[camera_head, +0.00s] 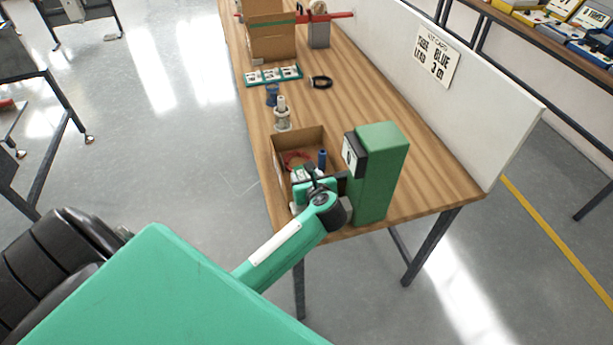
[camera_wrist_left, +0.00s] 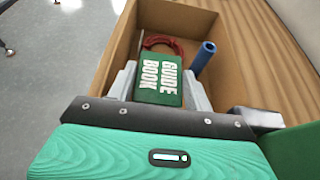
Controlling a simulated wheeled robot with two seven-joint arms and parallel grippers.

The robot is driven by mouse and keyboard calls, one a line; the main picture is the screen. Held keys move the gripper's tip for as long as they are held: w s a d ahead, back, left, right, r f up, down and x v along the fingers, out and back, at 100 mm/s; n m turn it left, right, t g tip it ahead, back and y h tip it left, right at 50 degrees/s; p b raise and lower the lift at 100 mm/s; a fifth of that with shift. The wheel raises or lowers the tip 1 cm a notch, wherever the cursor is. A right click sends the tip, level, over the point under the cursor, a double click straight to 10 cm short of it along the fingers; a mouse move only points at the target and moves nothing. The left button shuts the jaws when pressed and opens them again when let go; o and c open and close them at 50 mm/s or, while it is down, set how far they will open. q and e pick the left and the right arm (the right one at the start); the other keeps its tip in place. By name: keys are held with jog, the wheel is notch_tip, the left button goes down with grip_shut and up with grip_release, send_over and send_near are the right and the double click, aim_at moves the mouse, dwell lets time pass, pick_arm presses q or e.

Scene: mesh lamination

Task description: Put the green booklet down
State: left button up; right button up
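The green booklet (camera_wrist_left: 160,80) has white "GUIDE BOOK" lettering and shows in the left wrist view between the two grey fingers of my left gripper (camera_wrist_left: 159,88). The fingers touch its two side edges. It is above or inside the open cardboard box (camera_wrist_left: 228,40); I cannot tell whether it touches the bottom. In the head view my left gripper (camera_head: 308,180) is at the near end of the same box (camera_head: 312,138), and mostly hides the booklet. My right gripper is not in view.
The box holds a red cable (camera_wrist_left: 165,42) and a blue tube (camera_wrist_left: 204,55). A tall green machine (camera_head: 382,165) stands close right of the gripper. A white bottle (camera_head: 282,118), a blue cup (camera_head: 272,94) and a card tray (camera_head: 273,77) are behind. A white panel borders the table's right side.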

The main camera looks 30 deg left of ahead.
pick_arm(q)
jog(key=o, duration=0.4)
jog(key=shift+c, duration=0.2)
jog(key=shift+r+p, duration=0.35)
jog(key=shift+r, duration=0.05)
jog(key=shift+r+p, duration=0.4)
jog(key=shift+r, duration=0.05)
jog(key=shift+s+d+f+b, duration=0.2)
jog(key=shift+s+d+b, duration=0.35)
jog(key=shift+d+b, duration=0.15)
jog(key=b+v, duration=0.2)
jog(key=v, duration=0.8)
jog(key=shift+r, duration=0.4)
jog(key=shift+s, duration=0.1)
